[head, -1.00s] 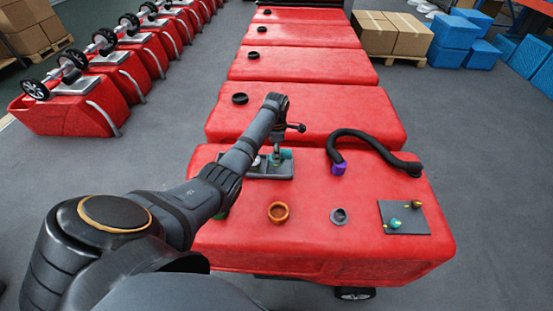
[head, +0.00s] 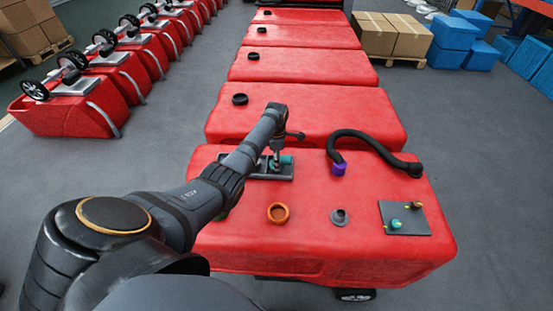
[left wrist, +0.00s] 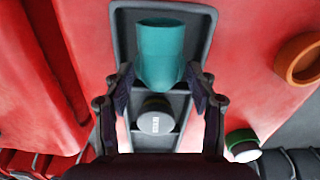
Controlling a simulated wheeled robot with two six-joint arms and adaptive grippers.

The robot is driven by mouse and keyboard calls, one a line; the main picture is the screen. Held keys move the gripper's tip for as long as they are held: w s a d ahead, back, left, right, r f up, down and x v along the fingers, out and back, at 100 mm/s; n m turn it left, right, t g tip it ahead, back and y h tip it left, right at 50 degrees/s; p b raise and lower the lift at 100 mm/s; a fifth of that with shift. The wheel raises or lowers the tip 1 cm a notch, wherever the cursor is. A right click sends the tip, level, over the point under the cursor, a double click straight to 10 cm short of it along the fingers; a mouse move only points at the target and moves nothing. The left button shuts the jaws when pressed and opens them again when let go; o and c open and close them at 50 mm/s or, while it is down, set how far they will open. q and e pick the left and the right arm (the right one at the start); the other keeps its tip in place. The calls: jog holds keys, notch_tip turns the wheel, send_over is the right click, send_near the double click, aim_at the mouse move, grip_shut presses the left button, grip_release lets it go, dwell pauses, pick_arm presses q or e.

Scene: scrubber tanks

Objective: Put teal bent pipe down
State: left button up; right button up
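The teal bent pipe (head: 286,160) is at the dark grey tray (head: 255,175) on the nearest red tank. In the left wrist view the teal bent pipe (left wrist: 161,55) is in the upper compartment of the tray (left wrist: 122,30), its near end reaching over the divider. My left gripper (head: 277,158) points down over the tray. In the left wrist view its two fingers (left wrist: 160,80) stand apart on either side of the pipe's near end, with a narrow gap at each side. My right gripper is not in view.
On the same tank are an orange ring (head: 278,213), a grey flanged part (head: 339,217), a black hose (head: 375,145) with a purple end (head: 339,169), and a dark plate (head: 408,224) with small fittings. A green-and-white capped part (left wrist: 243,146) lies right of the tray.

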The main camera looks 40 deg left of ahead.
pick_arm(q)
jog(key=shift+r, duration=0.1)
notch_tip(320, 180, up, 12)
dwell(0.5)
jog(key=shift+s, duration=0.1)
